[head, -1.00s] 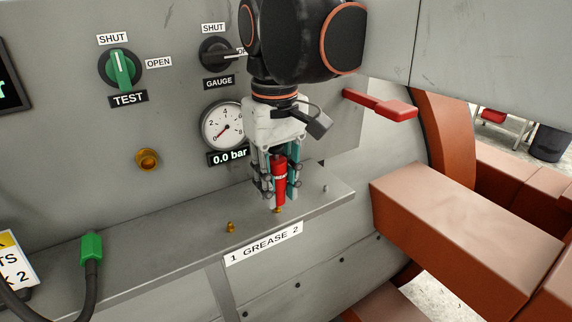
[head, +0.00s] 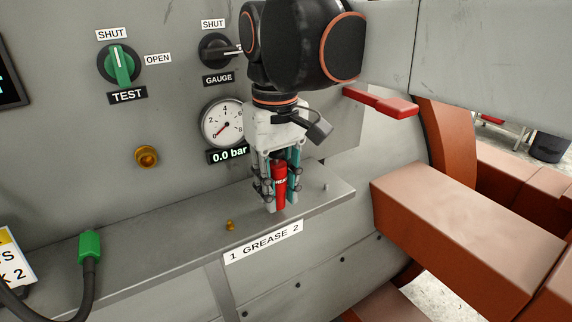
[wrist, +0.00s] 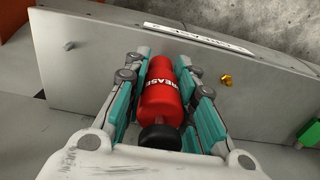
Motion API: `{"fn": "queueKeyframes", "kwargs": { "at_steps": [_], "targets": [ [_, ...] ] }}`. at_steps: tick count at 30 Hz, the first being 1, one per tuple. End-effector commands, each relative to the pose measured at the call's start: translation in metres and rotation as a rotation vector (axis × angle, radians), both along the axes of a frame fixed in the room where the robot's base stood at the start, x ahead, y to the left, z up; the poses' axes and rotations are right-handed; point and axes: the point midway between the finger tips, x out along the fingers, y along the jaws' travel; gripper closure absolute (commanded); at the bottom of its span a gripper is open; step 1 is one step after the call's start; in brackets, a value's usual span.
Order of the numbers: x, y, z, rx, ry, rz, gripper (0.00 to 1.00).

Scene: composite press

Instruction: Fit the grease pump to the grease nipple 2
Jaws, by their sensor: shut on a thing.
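My gripper (head: 277,186) is shut on the red grease pump (head: 279,180), which hangs upright with its lower end at the grey ledge by the "2" end of the GREASE label (head: 263,242). The pump also shows in the wrist view (wrist: 161,92) between the teal fingers, its black cap towards the camera. Grease nipple 2 is hidden under the pump, so I cannot tell how far the pump sits on it. The brass nipple 1 (head: 230,225) stands free to the left on the ledge and also shows in the wrist view (wrist: 226,80).
A pressure gauge (head: 222,124) and two rotary switches are on the panel behind. A red lever (head: 381,105) sticks out at the right. A green-ended hose (head: 89,246) stands at the left. A small grey stud (head: 325,187) is right of my gripper.

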Motion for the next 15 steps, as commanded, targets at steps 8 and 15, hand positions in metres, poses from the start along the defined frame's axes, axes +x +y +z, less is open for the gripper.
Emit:
{"fn": "queueKeyframes", "kwargs": {
  "at_steps": [8, 15],
  "targets": [
    [0.0, 0.0, -0.0015, 0.0, 0.0, 0.0, 0.98],
    [0.0, 0.0, -0.0018, 0.0, 0.0, 0.0, 0.52]
  ]
}}
